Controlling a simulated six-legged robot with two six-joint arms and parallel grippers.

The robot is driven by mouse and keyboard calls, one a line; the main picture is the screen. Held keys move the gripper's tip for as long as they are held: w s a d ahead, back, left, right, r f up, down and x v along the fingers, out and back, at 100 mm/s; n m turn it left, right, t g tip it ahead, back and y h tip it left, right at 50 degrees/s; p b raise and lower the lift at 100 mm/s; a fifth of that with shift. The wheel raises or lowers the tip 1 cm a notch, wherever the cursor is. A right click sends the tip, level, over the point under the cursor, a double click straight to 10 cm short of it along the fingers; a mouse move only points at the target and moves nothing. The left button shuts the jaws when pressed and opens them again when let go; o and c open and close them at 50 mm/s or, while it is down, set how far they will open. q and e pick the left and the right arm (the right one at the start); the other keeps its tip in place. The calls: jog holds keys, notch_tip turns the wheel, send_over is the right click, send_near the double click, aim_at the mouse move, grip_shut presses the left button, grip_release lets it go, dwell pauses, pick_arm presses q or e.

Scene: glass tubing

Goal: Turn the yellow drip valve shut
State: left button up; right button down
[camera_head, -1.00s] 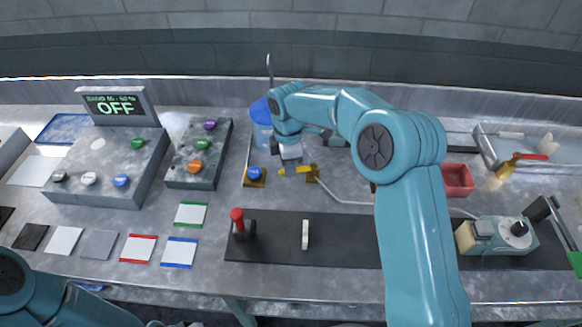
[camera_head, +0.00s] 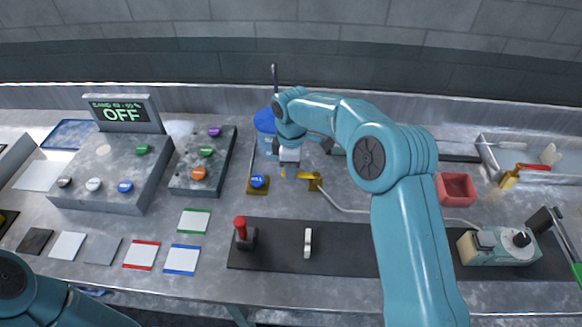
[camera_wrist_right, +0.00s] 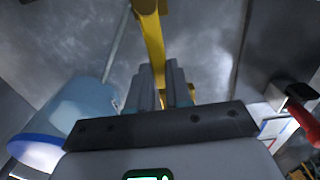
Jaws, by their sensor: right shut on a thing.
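The yellow drip valve (camera_head: 313,182) stands on the bench right of the blue button, with a pale tube running from it to the right. In the right wrist view its yellow bar (camera_wrist_right: 152,40) runs up from between my right fingers. My right gripper (camera_head: 284,173) is at the valve's left end in the head view. In the right wrist view its two grey fingers (camera_wrist_right: 160,88) are shut on the yellow handle. The gripper hides part of the handle in the head view. My left arm shows at the bottom left, but its gripper is out of view.
A blue-topped container (camera_head: 265,122) stands close behind the gripper. A blue button on a yellow base (camera_head: 258,184) is just left. A red-handled lever (camera_head: 241,232) stands in front on the dark strip. The display (camera_head: 122,112) reads OFF.

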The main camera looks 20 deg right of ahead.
jog(key=c, duration=1)
grip_release()
jog(key=shift+d, duration=0.1)
jog(key=shift+c, duration=0.2)
jog(key=shift+r, duration=0.25)
notch_tip(320, 180, up, 16)
jog(key=shift+p, duration=0.3)
